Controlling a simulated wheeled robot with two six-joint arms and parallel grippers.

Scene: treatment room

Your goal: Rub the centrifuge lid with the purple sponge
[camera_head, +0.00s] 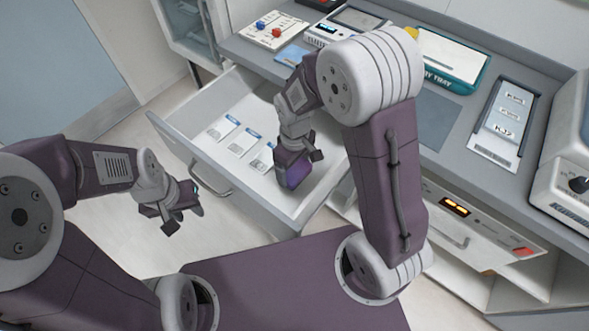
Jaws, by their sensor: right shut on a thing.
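The purple sponge (295,172) is between the jaws of my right gripper (297,163), which is shut on it. They are at the open white drawer (185,118); I cannot tell whether the sponge touches the drawer floor. My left gripper (178,213) looks open and empty, in front of and left of the drawer, apart from it. A white machine with a dark knob (562,193), perhaps the centrifuge, stands on the counter at the right edge, cut off by the frame. Its lid cannot be made out clearly.
Several small labelled packets (223,128) lie in the drawer. The grey counter (455,150) holds a teal-rimmed tray (455,62), a labelled panel (502,125), a board with red and blue knobs (272,30) and a display device (325,30). My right arm hides part of the counter.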

